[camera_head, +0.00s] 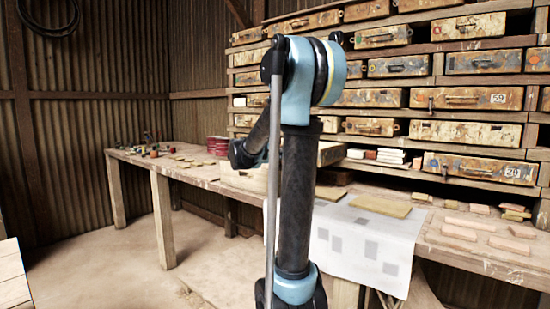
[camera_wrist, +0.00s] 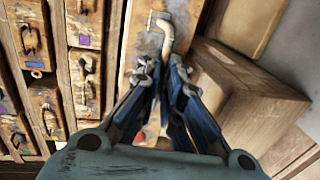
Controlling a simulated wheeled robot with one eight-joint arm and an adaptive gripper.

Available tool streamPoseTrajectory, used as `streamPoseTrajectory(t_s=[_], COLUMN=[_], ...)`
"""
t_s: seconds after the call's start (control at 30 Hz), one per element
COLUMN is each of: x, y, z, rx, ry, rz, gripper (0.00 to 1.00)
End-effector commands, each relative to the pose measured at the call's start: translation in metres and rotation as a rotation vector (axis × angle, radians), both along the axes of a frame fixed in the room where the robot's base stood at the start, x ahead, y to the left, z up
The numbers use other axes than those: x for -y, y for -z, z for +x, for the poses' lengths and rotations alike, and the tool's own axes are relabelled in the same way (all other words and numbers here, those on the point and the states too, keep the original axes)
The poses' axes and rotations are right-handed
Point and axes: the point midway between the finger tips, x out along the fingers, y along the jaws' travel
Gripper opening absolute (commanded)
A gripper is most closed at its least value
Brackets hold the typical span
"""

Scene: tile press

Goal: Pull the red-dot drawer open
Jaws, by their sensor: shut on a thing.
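In the wrist view, a worn, paint-stained wooden drawer front (camera_wrist: 138,45) lies before my gripper (camera_wrist: 163,75). A pale metal handle (camera_wrist: 166,35) runs along it. My fingers are shut on this handle near its lower end. A small red patch (camera_wrist: 141,137) shows low on the front, partly hidden by my left finger; I cannot tell its full shape. How far the drawer stands out is not clear. In the head view, my arm hides my gripper and the part of the rack where it works.
Other drawers with purple (camera_wrist: 84,41) and blue (camera_wrist: 37,74) marks stand left in the wrist view. A wooden box (camera_wrist: 235,90) is close on the right. In the head view, a drawer rack (camera_head: 437,80) rises behind a long bench (camera_head: 190,172) with tiles and a white cloth (camera_head: 340,235).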

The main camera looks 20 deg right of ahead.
Motion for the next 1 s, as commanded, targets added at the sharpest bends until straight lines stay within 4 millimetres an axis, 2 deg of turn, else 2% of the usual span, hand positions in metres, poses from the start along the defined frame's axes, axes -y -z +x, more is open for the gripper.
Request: streamPoseTrajectory(t_s=[0.3, 0.33, 0.4, 0.77, 1.0], x=[0.002, 0.002, 0.002, 0.001, -0.017], y=[0.004, 0.004, 0.003, 0.001, -0.003], z=[-0.004, -0.004, -0.004, -0.003, -0.014], rx=[-0.002, -0.002, -0.002, 0.000, -0.001], ry=[0.007, 0.006, 0.006, 0.004, 0.001], rz=[0.007, 0.006, 0.006, 0.002, 0.002], gripper=[0.00, 0.11, 0.26, 0.26, 0.26])
